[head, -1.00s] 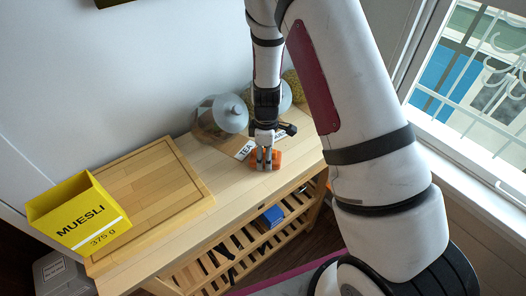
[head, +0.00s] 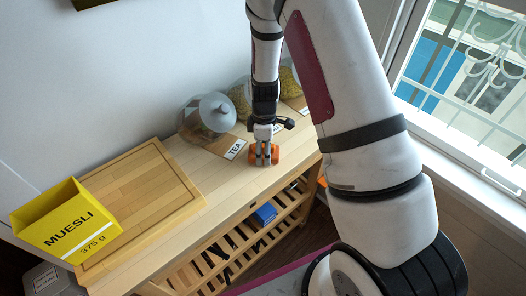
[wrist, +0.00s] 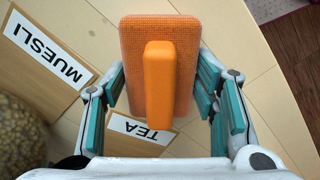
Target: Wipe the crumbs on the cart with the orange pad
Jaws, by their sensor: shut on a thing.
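My gripper (head: 264,152) is shut on the orange pad (head: 252,158) by its raised handle. It points down at the right part of the wooden cart (head: 215,190), beside the TEA label. In the wrist view, the pad (wrist: 185,50) lies between the two fingers (wrist: 160,100), with its handle (wrist: 159,85) toward the camera. The pad is at or close to the cart top; I cannot tell if it touches. I can make out no crumbs in either view; any under the pad are hidden.
A yellow MUESLI box (head: 62,225) and a wooden board (head: 145,195) are on the left. Glass jars (head: 208,118) stand behind my gripper, with a TEA label (head: 235,149) and a MUESLI label (wrist: 42,50). A lower slatted shelf holds a blue item (head: 264,214). A window is at right.

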